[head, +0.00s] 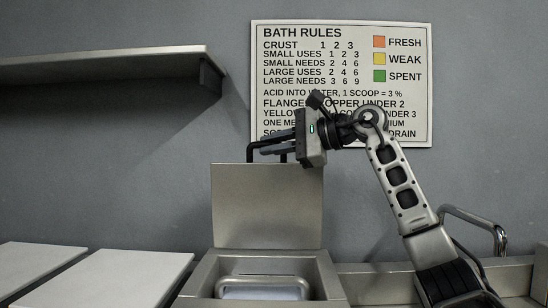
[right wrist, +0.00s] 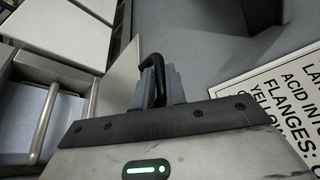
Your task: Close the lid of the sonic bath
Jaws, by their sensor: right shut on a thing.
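The sonic bath (head: 334,277) is a metal box at the bottom middle of the head view. Its lid (head: 267,207) stands upright at the back, open. A black bar handle (head: 249,153) is on the lid's top edge. My right gripper (head: 270,146) is shut on this handle from the right. In the right wrist view the black handle (right wrist: 158,66) passes between the fingers (right wrist: 160,88). The open bath (right wrist: 20,68) is at the left there. My left gripper is in neither view.
A basket with a metal bar handle (head: 262,281) sits inside the bath. Pale flat panels (head: 115,278) lie to the left. A shelf (head: 110,62) juts from the wall at upper left. A rules sign (head: 340,35) hangs behind my arm. A curved metal rail (head: 470,218) is at right.

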